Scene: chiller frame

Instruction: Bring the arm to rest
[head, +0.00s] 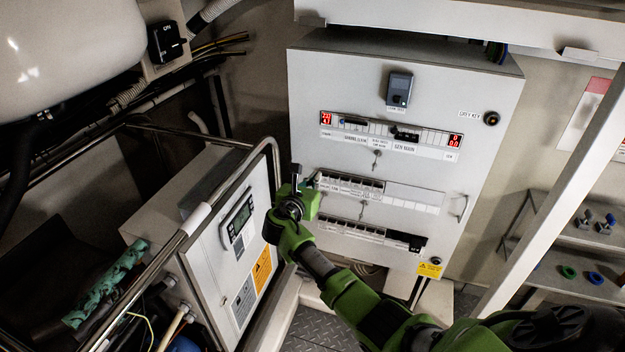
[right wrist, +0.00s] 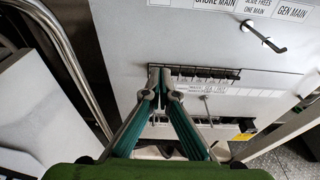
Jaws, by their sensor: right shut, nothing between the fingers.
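My green right arm comes in from the lower right of the head view. Its right gripper (head: 298,178) points up in front of the lower left part of the grey switch cabinet (head: 345,85). In the right wrist view the right gripper (right wrist: 160,76) has its two fingertips together with nothing between them. The fingertips overlap the left end of an upper breaker row in that view; whether they touch the cabinet I cannot tell. My left gripper is not in view.
A smaller white control box (head: 232,275) with a display stands behind a metal rail (head: 272,165) at left. A white diagonal post (head: 550,165) and a shelf (head: 590,235) stand at right. A cabinet handle (head: 461,208) sticks out.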

